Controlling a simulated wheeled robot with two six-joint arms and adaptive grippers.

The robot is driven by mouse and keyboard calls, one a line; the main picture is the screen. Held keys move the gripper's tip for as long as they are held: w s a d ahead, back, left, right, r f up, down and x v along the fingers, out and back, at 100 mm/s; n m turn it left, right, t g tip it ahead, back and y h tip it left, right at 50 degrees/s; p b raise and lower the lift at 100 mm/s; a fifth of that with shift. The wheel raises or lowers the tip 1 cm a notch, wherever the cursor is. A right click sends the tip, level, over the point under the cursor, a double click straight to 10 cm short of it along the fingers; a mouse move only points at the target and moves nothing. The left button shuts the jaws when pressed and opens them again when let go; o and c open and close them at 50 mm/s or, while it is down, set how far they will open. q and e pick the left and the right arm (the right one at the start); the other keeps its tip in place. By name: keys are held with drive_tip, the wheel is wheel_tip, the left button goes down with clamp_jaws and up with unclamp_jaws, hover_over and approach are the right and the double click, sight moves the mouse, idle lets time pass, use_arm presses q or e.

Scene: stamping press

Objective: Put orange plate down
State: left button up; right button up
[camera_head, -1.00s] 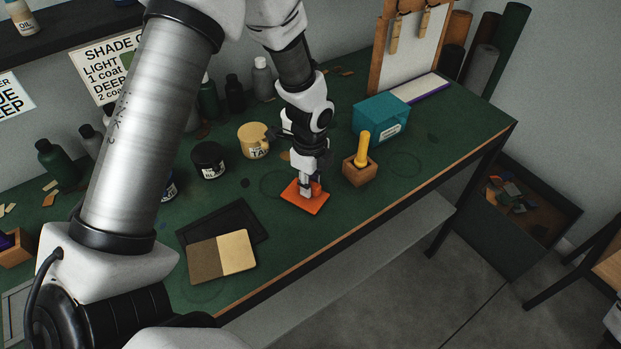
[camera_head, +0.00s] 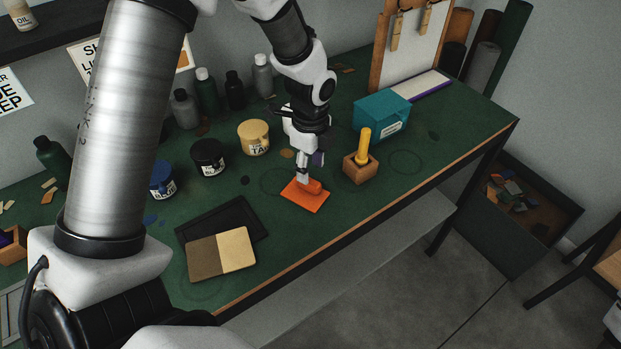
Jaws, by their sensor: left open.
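The orange plate (camera_head: 304,199) lies flat on the green table top (camera_head: 390,185), near its front edge. An orange block-like handle stands up on its upper face. My left gripper (camera_head: 308,172) is open just above and behind the handle, its fingers pointing down. The picture is too small to tell whether a finger still touches the handle. My right gripper is not in view.
A wooden block with a yellow handle (camera_head: 361,164) stands to the right, a teal box (camera_head: 381,115) behind it. Left are a tan jar (camera_head: 253,138), a black jar (camera_head: 208,157) and a two-tone board (camera_head: 221,254) on a dark tray.

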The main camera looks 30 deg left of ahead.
use_arm(q)
wheel_tip(320, 180, up, 7)
drive_tip(key=shift+r, duration=0.1)
idle(0.4)
